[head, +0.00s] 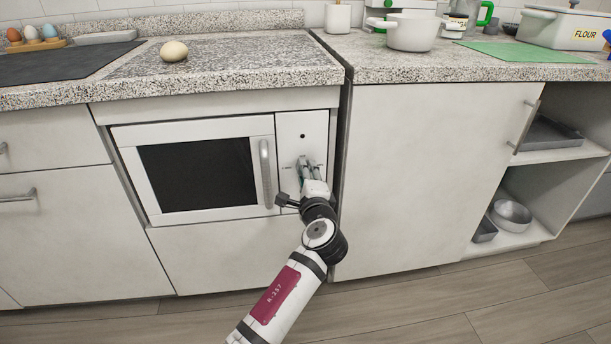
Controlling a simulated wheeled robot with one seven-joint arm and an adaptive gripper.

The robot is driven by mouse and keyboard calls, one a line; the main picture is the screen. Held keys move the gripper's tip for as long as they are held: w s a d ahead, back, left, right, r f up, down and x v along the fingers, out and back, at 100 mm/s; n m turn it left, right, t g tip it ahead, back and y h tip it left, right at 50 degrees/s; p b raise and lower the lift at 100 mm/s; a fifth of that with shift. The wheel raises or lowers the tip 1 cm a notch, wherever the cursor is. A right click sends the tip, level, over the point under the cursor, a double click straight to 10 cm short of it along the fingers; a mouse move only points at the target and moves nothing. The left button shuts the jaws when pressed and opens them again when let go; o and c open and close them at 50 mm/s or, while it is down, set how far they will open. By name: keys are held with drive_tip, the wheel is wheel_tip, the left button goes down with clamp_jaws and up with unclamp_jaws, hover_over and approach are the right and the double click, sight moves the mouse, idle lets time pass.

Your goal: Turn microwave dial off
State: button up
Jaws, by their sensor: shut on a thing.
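The microwave (196,174) is built into the white cabinet below the counter. Its door with the dark window is closed, and a vertical handle (265,172) stands at the door's right edge. To the right of the door is a narrow white control panel (303,127) with a small dark spot near its top. My gripper (305,165) is at the middle of this panel with its fingers shut on the dial. The fingers and wrist hide most of the dial, so its setting cannot be read.
The granite counter (260,62) runs above the microwave, with a round pale object (173,51) near its edge. A white pot (410,33) stands further right. A closed cabinet door (425,175) is right of the panel. The wooden floor (420,310) in front is clear.

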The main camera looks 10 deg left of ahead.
drive_tip(key=o, duration=1.1)
drive_tip(key=r, duration=0.9)
drive_tip(key=shift+d, duration=0.25)
drive_tip(key=shift+a+r, duration=0.1)
drive_tip(key=shift+r, duration=0.55)
drive_tip(key=shift+o, duration=0.2)
drive_tip(key=shift+f, duration=0.1)
